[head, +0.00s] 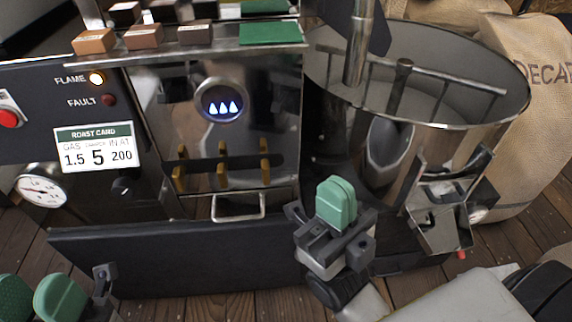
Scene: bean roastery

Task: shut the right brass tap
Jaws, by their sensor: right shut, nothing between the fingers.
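Three brass taps sit in a row on a dark bar on the roaster's front, below the round flame window. The right brass tap (264,160) is the one nearest the drum, its brass parts showing above and below the bar. The middle tap (222,176) and left tap (180,178) look much the same, upright. My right gripper (337,202) has its green fingertips together, empty, below and to the right of the right tap, apart from it. My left gripper (35,298) is at the bottom left corner, partly cut off, its green fingers apart.
The round window (222,101) shows three blue flames, and the flame lamp (96,78) is lit. A roast card (93,146) and a gauge (41,190) are at left. A metal handle (238,207) projects below the taps. A round cooling bin (440,110) stands at right.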

